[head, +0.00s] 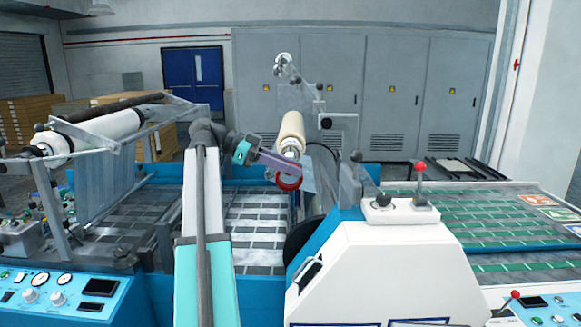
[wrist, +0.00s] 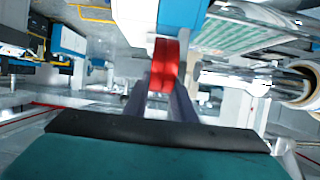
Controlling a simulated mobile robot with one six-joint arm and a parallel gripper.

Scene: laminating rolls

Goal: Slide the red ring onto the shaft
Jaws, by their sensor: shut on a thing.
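My gripper (head: 287,173) reaches in from the left in the head view and is shut on the red ring (head: 289,184). In the wrist view the red ring (wrist: 165,66) stands edge-on between the two fingertips (wrist: 165,88). In the head view the silver end of the shaft (head: 290,151) shows at the near end of a cream roll, just above the gripper. In the wrist view the silver shaft (wrist: 238,79) sticks out of the roll, to the right of the ring. The ring is apart from the shaft in the wrist view.
The cream roll (head: 291,128) is behind the ring. A white machine housing (head: 375,265) with a red-knobbed lever (head: 421,167) stands at the near right. Another white roll (head: 105,125) hangs in a frame at left. A conveyor bed (head: 130,220) with dark sheets lies below the arm.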

